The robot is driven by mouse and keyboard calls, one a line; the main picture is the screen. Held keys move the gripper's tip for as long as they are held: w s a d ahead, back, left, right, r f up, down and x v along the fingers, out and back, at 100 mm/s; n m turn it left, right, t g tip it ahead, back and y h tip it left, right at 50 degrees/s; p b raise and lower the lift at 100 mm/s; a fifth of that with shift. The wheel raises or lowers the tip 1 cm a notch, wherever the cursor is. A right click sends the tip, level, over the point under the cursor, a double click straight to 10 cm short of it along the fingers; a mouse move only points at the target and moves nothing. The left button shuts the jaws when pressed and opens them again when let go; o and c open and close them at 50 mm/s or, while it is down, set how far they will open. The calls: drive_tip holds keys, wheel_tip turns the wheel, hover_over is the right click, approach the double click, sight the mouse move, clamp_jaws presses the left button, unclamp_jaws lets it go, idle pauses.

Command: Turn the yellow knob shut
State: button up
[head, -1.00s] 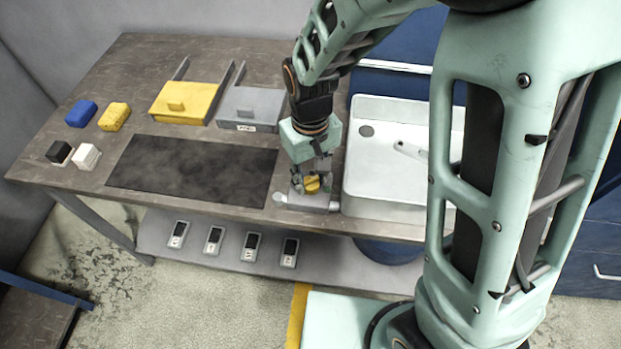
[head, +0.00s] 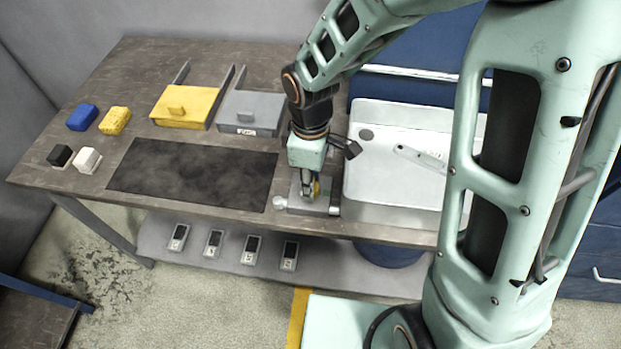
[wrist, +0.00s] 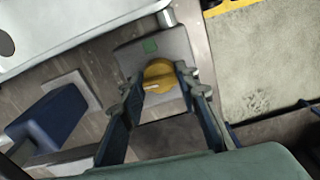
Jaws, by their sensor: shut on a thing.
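The yellow knob (wrist: 158,76) sits on a grey plate (wrist: 178,45) with a small green patch (wrist: 150,46) beside the knob. In the wrist view a pale line on the knob points to the left. My gripper (wrist: 163,88) is shut on the knob, one finger on each side of it. In the head view my gripper (head: 311,190) points down over the grey plate (head: 296,203) at the table's front edge and hides most of the knob (head: 317,188).
A white sink tray (head: 375,190) stands just right of the plate. A dark mat (head: 190,172) lies to the left. Yellow (head: 185,107) and grey (head: 250,112) drawers stand behind it. Blue (head: 82,117) and yellow (head: 114,121) blocks lie at the far left.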

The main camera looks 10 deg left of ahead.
drive_tip(key=shift+n, duration=0.5)
drive_tip(key=o, duration=1.2)
drive_tip(key=shift+c, duration=0.2)
drive_tip(key=shift+r, duration=0.1)
wheel_tip(320, 180, up, 12)
